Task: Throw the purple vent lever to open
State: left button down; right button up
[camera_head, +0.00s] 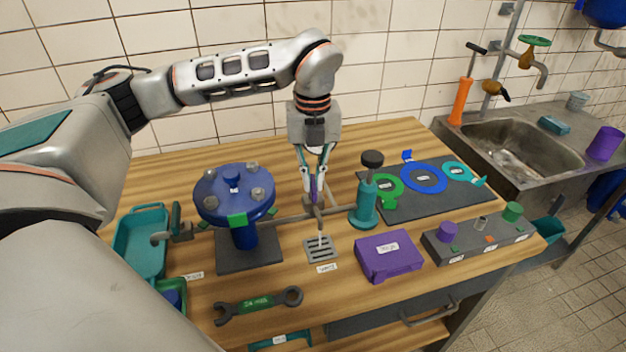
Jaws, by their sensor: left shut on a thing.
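My left gripper (314,192) comes down from above at the middle of the table, its fingers pointing down. It is shut on the purple vent lever (315,189), of which only a narrow purple strip shows between the fingers. The lever stands roughly upright on the grey pipe, above a slotted metal drain grate (321,249). The fingers hide most of the lever, so its exact angle is hard to tell. My right gripper is not in view.
A blue flanged pump (235,195) stands left of the lever, and a teal valve post (364,205) stands close on the right. A purple box (388,255), a wrench (258,305) and a dark mat (425,190) with coloured rings lie around. A sink (522,145) is at the right.

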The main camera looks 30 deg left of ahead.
aim_at(313, 184)
pick_arm(q)
jog(key=shift+n, duration=1.1)
jog(key=c, duration=2.2)
grip_release()
jog(key=shift+o, duration=0.2)
notch_tip(313, 184, up, 12)
